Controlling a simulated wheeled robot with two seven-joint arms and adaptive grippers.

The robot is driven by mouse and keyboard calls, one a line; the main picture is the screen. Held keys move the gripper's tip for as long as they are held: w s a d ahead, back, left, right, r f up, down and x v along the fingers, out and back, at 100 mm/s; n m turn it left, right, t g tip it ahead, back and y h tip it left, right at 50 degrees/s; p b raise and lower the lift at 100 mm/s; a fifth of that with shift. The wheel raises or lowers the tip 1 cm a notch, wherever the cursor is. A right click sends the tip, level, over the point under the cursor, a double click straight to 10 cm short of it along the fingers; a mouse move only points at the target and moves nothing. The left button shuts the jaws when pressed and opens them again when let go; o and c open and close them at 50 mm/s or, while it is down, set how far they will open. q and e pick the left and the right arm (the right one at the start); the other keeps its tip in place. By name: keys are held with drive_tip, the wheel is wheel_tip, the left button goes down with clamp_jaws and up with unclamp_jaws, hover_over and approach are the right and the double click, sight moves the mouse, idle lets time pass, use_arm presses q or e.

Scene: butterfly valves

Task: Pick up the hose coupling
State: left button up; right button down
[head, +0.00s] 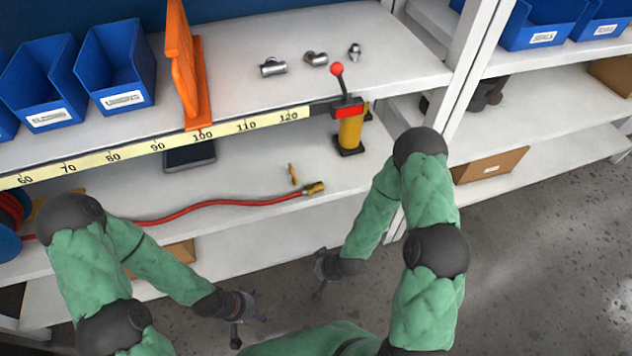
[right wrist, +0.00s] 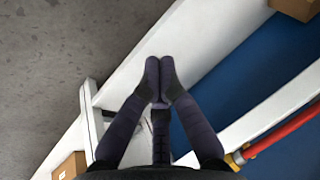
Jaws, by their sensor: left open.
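The brass hose coupling (head: 314,188) is on the end of the red hose (head: 220,203), lying on the lower shelf (head: 340,180) in the head view. In the right wrist view the coupling (right wrist: 236,160) shows at the lower right edge, partly cut off behind my gripper. My right gripper (right wrist: 160,72) has its fingertips together with nothing seen between them. In the head view the right gripper (head: 320,275) is below the coupling, in front of the shelf and apart from it. My left gripper (head: 248,312) is open and empty, in front of the shelf, lower left of the coupling.
A small tan piece (head: 293,173) lies beside the coupling. The upper shelf (head: 240,75) overhangs behind, holding several metal fittings (head: 272,68), blue bins (head: 118,65) and an orange bracket (head: 185,65).

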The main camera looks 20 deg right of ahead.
drive_tip(key=w+d+r+t+h+p, duration=0.1)
drive_tip(key=w+d+r+t+p, duration=0.25)
drive_tip(key=w+r+p, duration=0.3)
drive_tip(key=n+t+h+p, duration=0.2)
drive_tip(key=t+p, duration=0.1)
drive_tip(key=t, duration=0.1)
approach(315, 189)
drive_tip(key=w, duration=0.2)
drive_tip(key=w+f, duration=0.1)
drive_tip(key=w, duration=0.2)
drive_tip(key=w+f, duration=0.1)
drive_tip(key=w, duration=0.1)
drive_tip(key=shift+w+a, duration=0.1)
drive_tip(key=shift+w, duration=0.05)
drive_tip(key=shift+f+b, duration=0.55)
drive_tip(key=shift+b, duration=0.05)
drive_tip(key=shift+f, duration=0.15)
drive_tip(key=shift+s+b, duration=0.25)
drive_tip(key=shift+b, duration=0.05)
drive_tip(key=shift+s, duration=0.1)
drive_tip(key=shift+s, duration=0.85)
